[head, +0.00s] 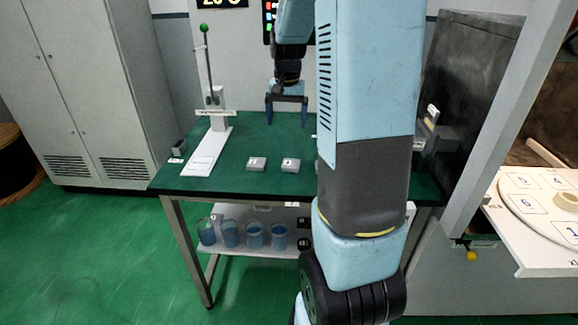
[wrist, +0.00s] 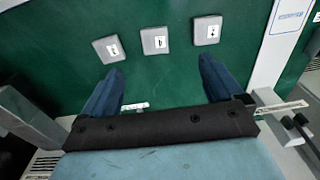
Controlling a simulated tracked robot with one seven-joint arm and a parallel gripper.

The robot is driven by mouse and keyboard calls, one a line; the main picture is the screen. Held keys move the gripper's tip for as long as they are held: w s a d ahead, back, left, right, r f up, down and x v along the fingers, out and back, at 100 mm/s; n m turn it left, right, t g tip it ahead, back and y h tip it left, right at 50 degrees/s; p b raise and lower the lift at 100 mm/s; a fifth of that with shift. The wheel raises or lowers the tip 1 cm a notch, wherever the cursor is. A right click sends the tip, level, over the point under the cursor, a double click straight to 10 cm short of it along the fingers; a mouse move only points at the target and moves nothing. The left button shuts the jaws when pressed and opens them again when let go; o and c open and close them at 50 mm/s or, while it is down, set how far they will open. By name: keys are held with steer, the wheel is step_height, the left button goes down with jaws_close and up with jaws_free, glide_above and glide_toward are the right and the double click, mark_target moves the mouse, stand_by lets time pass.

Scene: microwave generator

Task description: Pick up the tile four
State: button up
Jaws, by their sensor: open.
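Three small grey square tiles with white labels lie in a row on the green table. The wrist view shows a left tile (wrist: 109,49), a middle tile (wrist: 154,41) and a right tile (wrist: 207,30). The label marks are too small to read surely, so I cannot tell which is tile four. The head view shows two tiles, one at left (head: 256,163) and one to its right (head: 290,165); my arm blocks the area beyond. My gripper (head: 286,125) is open and empty above the table, behind the tiles. Its blue fingers also show in the wrist view (wrist: 162,66), pointing towards the tiles.
A white stand with a green-knobbed lever (head: 208,95) is at the table's left. Several beakers with blue liquid (head: 242,235) stand on the lower shelf (head: 275,248). A numbered white disc (head: 535,205) is at far right. The green table (head: 225,178) is clear around the tiles.

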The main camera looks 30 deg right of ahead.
mark_target(291, 163)
steer(key=shift+m+g, duration=0.3)
steer(key=shift+m, duration=0.1)
steer(key=d+f, duration=0.1)
steer(key=f, duration=0.5)
steer(key=w+d+f, duration=0.1)
steer(key=f, duration=0.4)
steer(key=w+d+f, duration=0.1)
steer(key=f, duration=0.5)
steer(key=shift+w+f, duration=0.2)
steer(key=shift+f, duration=0.1)
steer(key=c, duration=1.3)
steer(key=shift+o, duration=0.2)
steer(key=shift+r, duration=0.15)
